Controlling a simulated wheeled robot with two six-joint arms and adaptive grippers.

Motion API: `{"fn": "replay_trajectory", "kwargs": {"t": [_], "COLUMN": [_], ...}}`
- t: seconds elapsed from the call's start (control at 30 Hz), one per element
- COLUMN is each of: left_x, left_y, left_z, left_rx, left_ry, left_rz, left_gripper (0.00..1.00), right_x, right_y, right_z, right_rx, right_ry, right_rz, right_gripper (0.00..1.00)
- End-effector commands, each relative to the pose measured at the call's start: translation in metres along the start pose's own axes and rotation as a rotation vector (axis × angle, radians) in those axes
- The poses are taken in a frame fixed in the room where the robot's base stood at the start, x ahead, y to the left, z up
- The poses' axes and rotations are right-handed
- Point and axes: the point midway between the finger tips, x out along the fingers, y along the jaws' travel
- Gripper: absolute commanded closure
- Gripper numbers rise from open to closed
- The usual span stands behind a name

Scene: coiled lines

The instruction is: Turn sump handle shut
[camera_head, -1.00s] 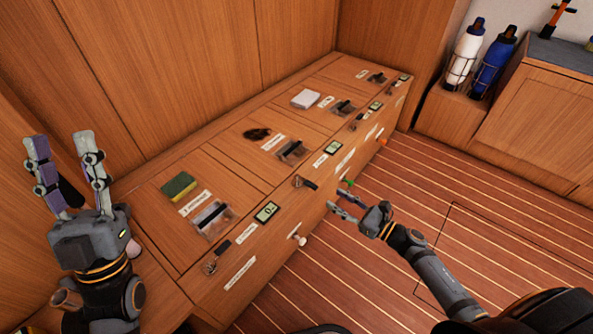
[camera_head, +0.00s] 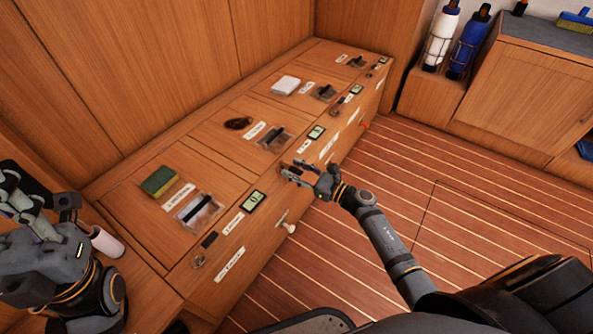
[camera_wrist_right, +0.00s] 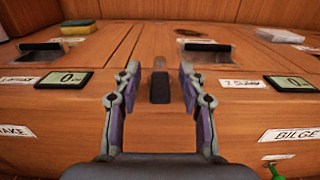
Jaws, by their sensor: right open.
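A short dark lever handle (camera_wrist_right: 159,86) stands on the front strip of the wooden bench, seen in the right wrist view. My right gripper (camera_wrist_right: 160,98) is open, with one finger on each side of this handle and gaps between. In the head view my right gripper (camera_head: 291,174) is at the bench's front edge and largely covers this handle. Similar dark levers sit along the strip, the nearest one (camera_head: 209,240) beside a display. I cannot read a sump label. My left gripper (camera_head: 18,200) is at the left edge, seen foreshortened, away from the levers.
The bench top holds a green-yellow sponge (camera_head: 160,181), a dark coil (camera_head: 238,123), a white folded cloth (camera_head: 286,85) and clear-covered recesses. A white knob (camera_head: 290,228) sticks out of the front. White and blue bottles (camera_head: 467,45) stand at the back right. The striped floor is clear.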

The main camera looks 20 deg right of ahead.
Motion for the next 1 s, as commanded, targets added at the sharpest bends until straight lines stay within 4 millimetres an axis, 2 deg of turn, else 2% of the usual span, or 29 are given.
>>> {"fn": "replay_trajectory", "kwargs": {"t": [0.17,0.4,0.5,0.87,1.0], "left_x": [0.0001,0.0002,0.0002,0.0,-0.0018], "left_y": [0.0,0.0,0.0,0.0,0.0004], "left_z": [0.0001,0.0001,0.0001,0.0002,0.0004], "left_rx": [0.0,0.0,0.0,0.0,0.0], "left_ry": [-0.001,0.0,-0.001,-0.001,-0.001], "left_rz": [0.0,0.0,0.0,0.0,0.001], "left_gripper": [0.6,0.6,0.6,0.6,0.6], "right_x": [-0.0001,-0.0003,-0.0003,-0.001,-0.0069], "right_y": [0.0,0.0,0.0001,0.0002,-0.0004], "right_z": [0.0,-0.0001,-0.0001,-0.0004,-0.0016], "right_rx": [0.0,0.0,0.0,0.0,0.0], "right_ry": [0.0,0.0,0.0,0.0,0.002], "right_rz": [0.0,0.0,0.0,0.001,0.001], "right_gripper": [0.58,0.9,1.0,1.0,1.0]}}
